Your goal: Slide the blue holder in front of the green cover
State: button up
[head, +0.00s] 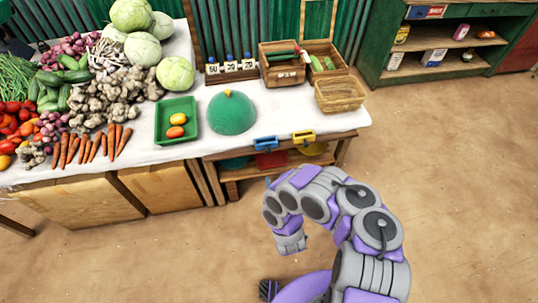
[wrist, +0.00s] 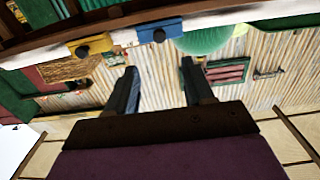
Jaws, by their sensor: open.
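The green cover (head: 231,113) is a dome with a yellow knob, standing on the white tabletop near the front edge. The blue holder (head: 266,143) sits at the table's front edge, just right of and nearer than the cover. A similar yellow holder (head: 303,136) is to its right. The wrist view looks upside down. There my gripper (wrist: 159,68) is open and empty, its two dark fingers apart. The blue holder (wrist: 160,31) shows beyond the fingertips, apart from them, with the green cover (wrist: 207,42) beside it. In the head view my arm hides most of the gripper.
A green tray (head: 163,135) with orange-yellow produce stands left of the cover. A wicker basket (head: 340,94), wooden crates (head: 283,70) and number blocks (head: 231,68) stand behind and right. Coloured items lie on the shelf below. The floor (head: 430,160) to the right is clear.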

aim_at(268, 152)
jog(key=shift+b+x, duration=2.15)
jog(key=shift+x, duration=4.3)
jog(key=shift+c, duration=0.5)
grip_shut()
